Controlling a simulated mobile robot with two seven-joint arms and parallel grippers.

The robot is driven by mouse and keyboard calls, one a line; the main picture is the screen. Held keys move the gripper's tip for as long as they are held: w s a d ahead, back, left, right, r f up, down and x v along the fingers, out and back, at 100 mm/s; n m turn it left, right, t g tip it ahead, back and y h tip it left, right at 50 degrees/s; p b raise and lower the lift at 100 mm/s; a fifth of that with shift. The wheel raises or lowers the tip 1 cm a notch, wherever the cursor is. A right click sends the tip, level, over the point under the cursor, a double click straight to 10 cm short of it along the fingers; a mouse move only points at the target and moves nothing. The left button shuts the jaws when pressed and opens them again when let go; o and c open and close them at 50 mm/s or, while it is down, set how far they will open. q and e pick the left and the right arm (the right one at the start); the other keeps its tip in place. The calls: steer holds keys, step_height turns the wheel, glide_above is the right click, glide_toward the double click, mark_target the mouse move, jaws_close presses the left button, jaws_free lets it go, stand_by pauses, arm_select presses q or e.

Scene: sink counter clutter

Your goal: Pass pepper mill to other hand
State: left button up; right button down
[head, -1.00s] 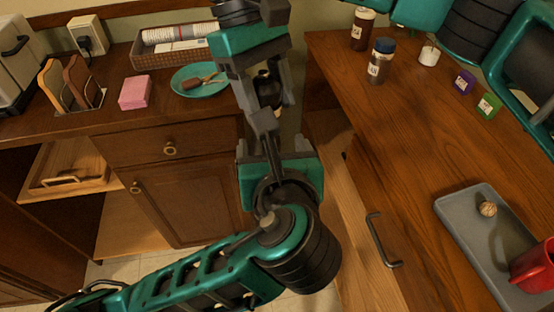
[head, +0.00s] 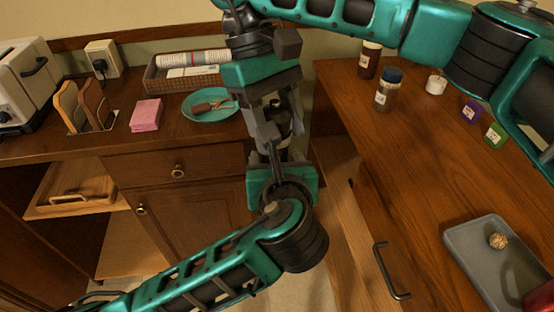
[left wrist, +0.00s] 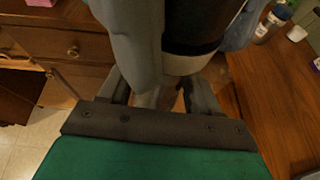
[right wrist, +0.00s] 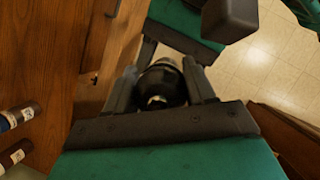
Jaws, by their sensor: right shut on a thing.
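The pepper mill (head: 285,118) is mostly hidden in the head view, a dark shape between the fingers of my right gripper (head: 272,122). That gripper points down and is shut on the mill. The right wrist view shows the mill's rounded black end (right wrist: 162,86) between its fingers. The left wrist view shows its dark body with a pale band (left wrist: 195,50). My left gripper (head: 283,168) points up from directly below. In the left wrist view its fingers (left wrist: 160,92) are apart, close to the mill's lower end; I see no grip on it.
The left counter holds a teal plate (head: 190,108), pink sponges (head: 146,114), a basket (head: 163,84) and a toaster (head: 25,75). The right counter holds jars (head: 385,92) and a grey tray (head: 470,262).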

arm_select(q)
steer(key=shift+s+d, duration=0.1)
steer(key=shift+d, duration=0.1)
steer(key=c, duration=0.6)
arm_select(e)
steer(key=shift+a, duration=0.2)
arm_select(q)
steer(key=shift+r, duration=0.1)
steer(key=shift+c, duration=0.5)
arm_select(e)
steer(key=c, duration=0.8)
jaws_free()
arm_select(q)
steer(key=shift+c, duration=0.9)
arm_select(e)
steer(key=shift+o, duration=0.7)
arm_select(q)
steer(key=shift+a, duration=0.1)
arm_select(e)
steer(key=o, duration=0.4)
steer(key=shift+c, duration=0.2)
steer(key=shift+r, duration=0.15)
